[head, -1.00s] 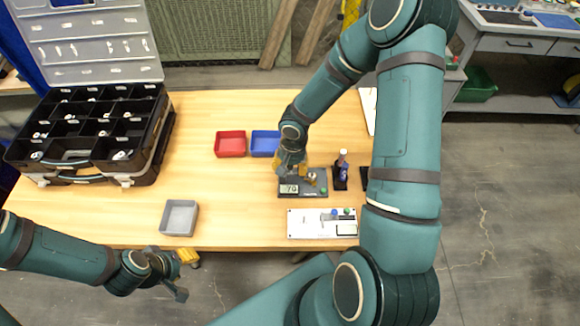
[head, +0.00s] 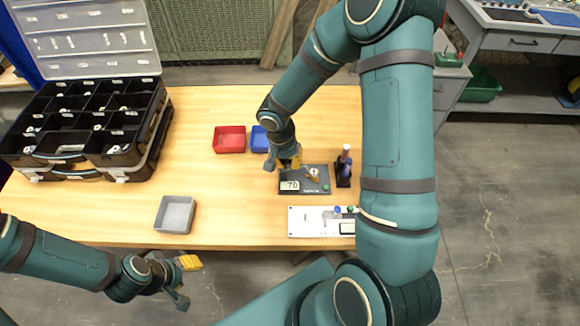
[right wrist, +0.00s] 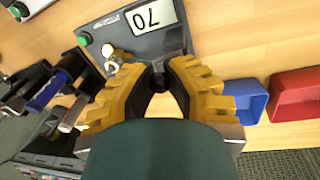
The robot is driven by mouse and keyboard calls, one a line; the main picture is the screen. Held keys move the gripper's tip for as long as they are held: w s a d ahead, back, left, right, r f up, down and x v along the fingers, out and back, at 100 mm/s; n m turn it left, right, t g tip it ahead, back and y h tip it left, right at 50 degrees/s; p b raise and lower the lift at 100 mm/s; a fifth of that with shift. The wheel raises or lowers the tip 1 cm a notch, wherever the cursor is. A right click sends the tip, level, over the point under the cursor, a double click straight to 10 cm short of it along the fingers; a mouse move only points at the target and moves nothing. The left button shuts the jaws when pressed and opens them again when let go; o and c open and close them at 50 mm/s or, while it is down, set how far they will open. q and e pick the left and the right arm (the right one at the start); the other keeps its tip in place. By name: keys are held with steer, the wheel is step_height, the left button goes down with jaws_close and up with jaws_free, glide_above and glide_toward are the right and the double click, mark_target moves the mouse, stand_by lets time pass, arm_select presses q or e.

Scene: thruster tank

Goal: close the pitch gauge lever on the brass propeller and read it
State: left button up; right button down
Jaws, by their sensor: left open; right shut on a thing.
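My right gripper (head: 290,163) is at the gauge's back left edge. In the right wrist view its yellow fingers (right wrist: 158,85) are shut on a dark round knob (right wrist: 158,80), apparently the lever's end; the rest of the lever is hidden. My left gripper (head: 188,281) is open and empty before the table's front edge.
A red bin (head: 229,139) and a blue bin (head: 260,139) stand behind my right gripper. A white panel (head: 300,222) lies in front. A grey tray (head: 160,216) and a black organizer case (head: 152,150) are left.

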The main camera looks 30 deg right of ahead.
steer(key=shift+w+a+f+h+b, duration=0.1)
steer(key=shift+w+a+h+b, duration=0.15)
steer(key=shift+h+b, duration=0.35)
steer(key=shift+a+r+g+h+b, duration=0.1)
steer(key=shift+r+g+h+b, duration=0.1)
steer(key=shift+g+h+b, duration=0.25)
steer(key=c, duration=0.9)
jaws_free()
steer(key=shift+o, duration=0.2)
steer(key=shift+r, duration=0.1)
steer(key=v, duration=1.2)
steer(key=shift+w, duration=0.1)
